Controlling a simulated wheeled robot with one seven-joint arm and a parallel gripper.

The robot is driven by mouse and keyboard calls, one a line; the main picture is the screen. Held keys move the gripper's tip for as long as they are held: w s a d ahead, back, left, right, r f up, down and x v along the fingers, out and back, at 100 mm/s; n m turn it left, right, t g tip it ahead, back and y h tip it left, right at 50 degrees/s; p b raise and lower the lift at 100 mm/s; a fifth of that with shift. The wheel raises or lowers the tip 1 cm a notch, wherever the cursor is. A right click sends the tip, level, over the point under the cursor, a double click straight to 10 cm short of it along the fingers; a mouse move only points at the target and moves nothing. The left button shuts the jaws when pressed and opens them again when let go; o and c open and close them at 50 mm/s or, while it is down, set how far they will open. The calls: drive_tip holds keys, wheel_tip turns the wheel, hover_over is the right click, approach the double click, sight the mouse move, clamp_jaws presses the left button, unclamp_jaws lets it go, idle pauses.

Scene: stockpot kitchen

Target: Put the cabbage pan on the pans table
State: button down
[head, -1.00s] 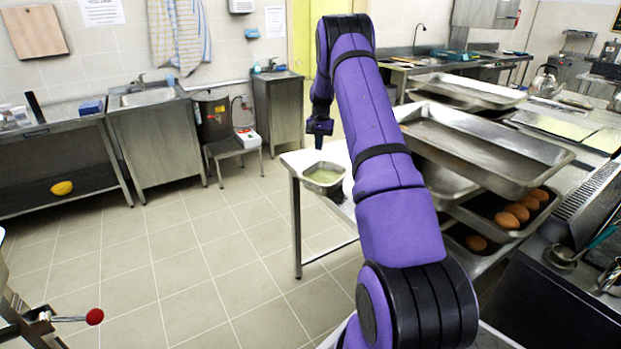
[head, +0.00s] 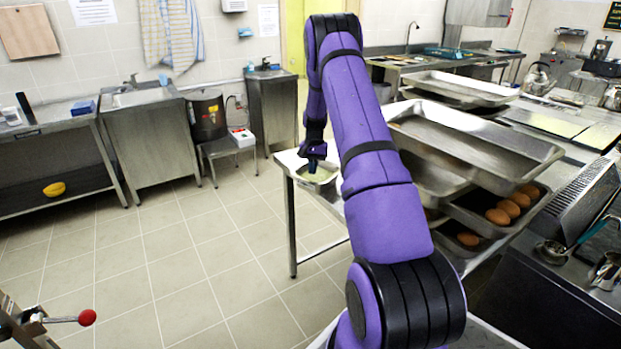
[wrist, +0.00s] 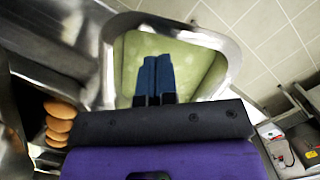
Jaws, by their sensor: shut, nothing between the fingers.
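The cabbage pan (head: 326,180) is a small metal pan with pale green contents. It stands at the near left corner of a light-topped steel table (head: 293,158). In the wrist view the pan (wrist: 231,48) is large, with its metal rim around the green contents. My gripper (head: 313,166) points down over the pan. In the wrist view its two blue fingertips (wrist: 158,60) are together and empty, in front of the green contents. I cannot tell whether they touch the contents. My gripper hides part of the pan.
Large metal trays (head: 470,140) are stacked to the right of my arm, with brown, egg-shaped items (head: 507,208) in a lower one. A sink unit (head: 150,140) and a black pot (head: 208,118) on a stand are at the left. The tiled floor (head: 190,260) between is clear.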

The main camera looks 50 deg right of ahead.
sight(311, 182)
drive_tip(key=s+a, duration=0.1)
drive_tip(key=s+a+f, duration=0.1)
drive_tip(key=a, duration=0.1)
drive_tip(key=shift+a, duration=0.2)
drive_tip(key=shift+f, duration=0.3)
drive_tip(key=shift+s, duration=0.1)
